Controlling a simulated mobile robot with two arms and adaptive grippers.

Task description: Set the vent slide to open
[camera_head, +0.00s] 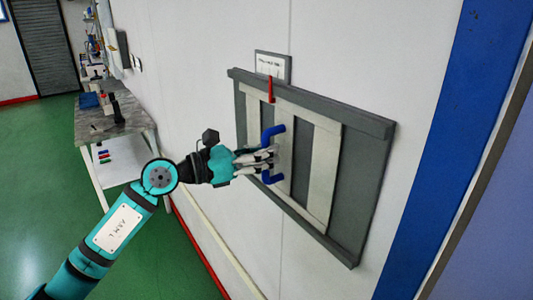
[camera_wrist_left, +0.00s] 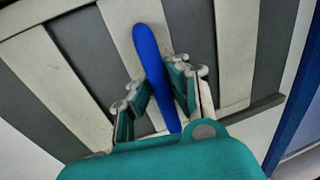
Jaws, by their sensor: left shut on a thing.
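The vent slide (camera_head: 318,170) is a grey wall panel with pale upright slats and dark strips between them. Its blue handle (camera_head: 273,131) stands out from a pale slat left of the panel's middle. My left gripper (camera_head: 272,158) reaches the handle from the left and is shut on its upright bar. In the left wrist view the blue handle (camera_wrist_left: 149,57) runs between the two fingers of my left gripper (camera_wrist_left: 160,85). A red pointer (camera_head: 270,90) sits on the top rail, below a small label plate (camera_head: 272,66) whose text is too small to read. My right gripper is out of view.
A grey-topped workbench (camera_head: 120,121) with several small items stands along the wall at the back left. A blue upright band (camera_head: 440,130) lies right of the vent. Green floor (camera_head: 190,255) is clear below.

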